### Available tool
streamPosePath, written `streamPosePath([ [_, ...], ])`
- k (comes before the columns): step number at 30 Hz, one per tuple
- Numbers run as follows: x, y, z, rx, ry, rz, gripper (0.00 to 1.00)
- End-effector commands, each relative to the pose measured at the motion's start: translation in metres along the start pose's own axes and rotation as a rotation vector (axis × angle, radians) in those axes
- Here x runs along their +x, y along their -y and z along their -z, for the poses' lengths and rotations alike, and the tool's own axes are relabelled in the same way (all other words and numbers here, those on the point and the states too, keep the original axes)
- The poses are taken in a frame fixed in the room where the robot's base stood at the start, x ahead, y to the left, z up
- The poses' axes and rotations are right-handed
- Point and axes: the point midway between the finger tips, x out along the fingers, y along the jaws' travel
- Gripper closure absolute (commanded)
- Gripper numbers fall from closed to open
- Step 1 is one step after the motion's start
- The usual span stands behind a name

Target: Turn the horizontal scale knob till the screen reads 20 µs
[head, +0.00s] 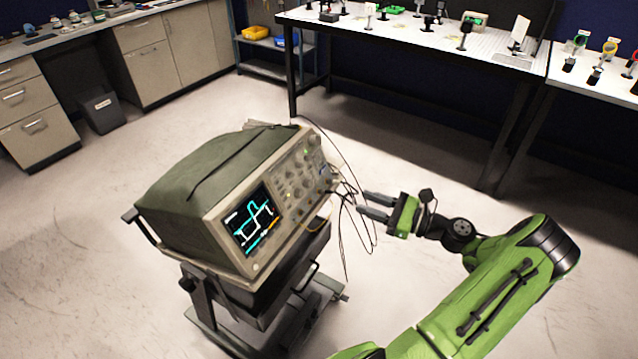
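An oscilloscope (222,197) with a green-grey cover stands on a dark wheeled cart, its front turned to the lower right. Its lit screen (252,219) shows cyan and white traces; any time reading is too small to make out. The control panel (300,178) right of the screen bears several knobs; I cannot tell which is the horizontal scale knob. My gripper (362,203) is right of the panel, pointing left at it, apart from the knobs. Its two fingers are spread with a gap between them and nothing visibly held.
Thin cables (345,225) hang from the panel's right side close to my fingers. The cart (265,300) stands below the oscilloscope. A white-topped bench (420,35) with optical parts is behind. A grey bin (101,112) stands by the cabinets. Open floor lies around the cart.

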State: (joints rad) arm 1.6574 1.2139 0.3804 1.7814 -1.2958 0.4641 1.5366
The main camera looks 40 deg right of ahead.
Motion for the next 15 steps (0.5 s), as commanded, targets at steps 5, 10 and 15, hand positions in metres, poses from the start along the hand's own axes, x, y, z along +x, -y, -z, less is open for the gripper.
streamPosePath([
  [5, 0.047, -0.002, 0.002, -0.001, 0.001, -0.008, 0.66],
  [10, 0.090, -0.003, 0.002, -0.003, -0.001, -0.009, 0.66],
  [15, 0.123, -0.002, 0.002, -0.004, -0.002, -0.006, 0.66],
])
